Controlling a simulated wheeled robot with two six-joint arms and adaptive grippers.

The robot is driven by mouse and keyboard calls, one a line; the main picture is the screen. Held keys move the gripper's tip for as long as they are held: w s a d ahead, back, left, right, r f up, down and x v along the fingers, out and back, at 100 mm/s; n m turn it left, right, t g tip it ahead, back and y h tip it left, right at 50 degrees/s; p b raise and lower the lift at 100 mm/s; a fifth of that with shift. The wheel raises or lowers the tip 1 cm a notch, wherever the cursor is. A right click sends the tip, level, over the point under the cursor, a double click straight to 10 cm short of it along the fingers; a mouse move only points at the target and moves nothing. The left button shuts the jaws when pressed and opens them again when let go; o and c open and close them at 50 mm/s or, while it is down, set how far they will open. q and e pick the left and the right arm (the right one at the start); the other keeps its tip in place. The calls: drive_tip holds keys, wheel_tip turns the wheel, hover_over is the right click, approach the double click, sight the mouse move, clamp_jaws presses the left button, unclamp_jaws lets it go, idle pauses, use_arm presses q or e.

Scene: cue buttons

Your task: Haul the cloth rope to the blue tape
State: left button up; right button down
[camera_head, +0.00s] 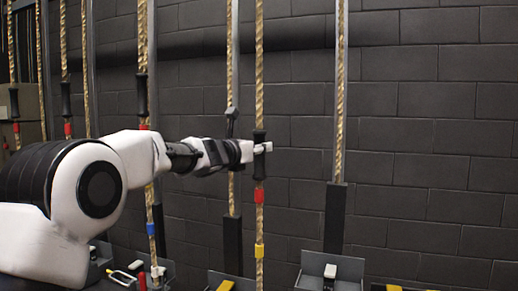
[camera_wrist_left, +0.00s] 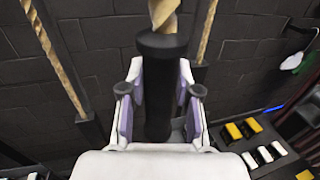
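A tan twisted rope (camera_head: 259,90) hangs in front of the wall, with a black handle (camera_head: 259,168), red tape (camera_head: 259,196) and yellow tape (camera_head: 259,251) below it. My left gripper (camera_head: 262,148) is at this handle, one finger on each side, and looks closed on it. The handle also stands between the fingers in the left wrist view (camera_wrist_left: 158,100). Blue tape (camera_head: 151,229) is on another rope farther left, partly behind my arm; that rope has a black handle (camera_head: 141,95) above red tape. I cannot tell by material which rope is cloth. My right gripper is out of view.
More ropes hang left and right, including one by a grey post (camera_head: 338,110). Low boxes with small blocks stand below, such as one with a white block (camera_head: 330,271). A panel with yellow and white buttons (camera_wrist_left: 262,150) shows at lower right.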

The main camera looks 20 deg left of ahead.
use_arm(q)
drive_tip(key=shift+o, duration=1.2)
drive_tip(key=v, duration=1.2)
drive_tip(key=shift+w, duration=0.1)
